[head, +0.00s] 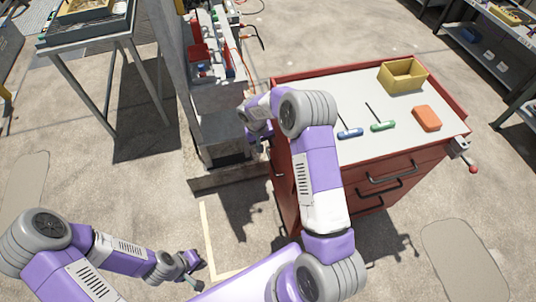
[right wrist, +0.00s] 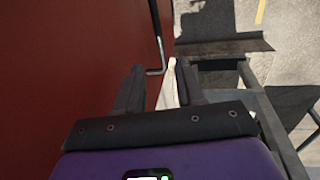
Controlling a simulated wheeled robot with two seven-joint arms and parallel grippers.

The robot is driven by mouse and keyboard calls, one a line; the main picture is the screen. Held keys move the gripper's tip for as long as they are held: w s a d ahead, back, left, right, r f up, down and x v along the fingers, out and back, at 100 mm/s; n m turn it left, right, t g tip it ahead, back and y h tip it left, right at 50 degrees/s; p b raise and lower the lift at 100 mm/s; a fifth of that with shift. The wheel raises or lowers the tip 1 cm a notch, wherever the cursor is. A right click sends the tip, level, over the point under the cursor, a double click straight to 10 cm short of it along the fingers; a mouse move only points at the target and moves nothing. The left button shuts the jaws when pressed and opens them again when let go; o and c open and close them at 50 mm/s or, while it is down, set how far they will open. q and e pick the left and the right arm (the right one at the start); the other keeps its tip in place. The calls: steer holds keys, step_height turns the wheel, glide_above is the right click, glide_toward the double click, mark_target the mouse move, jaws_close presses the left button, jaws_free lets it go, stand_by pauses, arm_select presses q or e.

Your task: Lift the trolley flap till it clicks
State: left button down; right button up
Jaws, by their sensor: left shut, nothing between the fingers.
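The red trolley (head: 420,165) stands at the right in the head view, with a pale top. Its left side drops away under my right arm, and I cannot pick out the flap as a separate part there. In the right wrist view a large red panel (right wrist: 70,70) fills the left, with a thin grey bent rod (right wrist: 157,50) along its edge; I cannot tell whether this panel is the flap. My right gripper (right wrist: 160,68) is open beside the panel, its fingers apart with nothing seen held. My left gripper (head: 192,268) is shut and empty, low over the floor, away from the trolley.
On the trolley top are a yellow bin (head: 402,76), an orange block (head: 426,118), a blue-handled tool (head: 350,133) and a green-handled tool (head: 382,126). A grey unit (head: 222,125) stands close left of the trolley. The floor at lower left is mostly clear.

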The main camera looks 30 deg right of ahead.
mark_target(269, 156)
steer(key=b+x, duration=0.2)
steer(key=x, duration=0.5)
steer(key=shift+a+f, duration=0.1)
steer(key=shift+f, duration=0.05)
jaws_close()
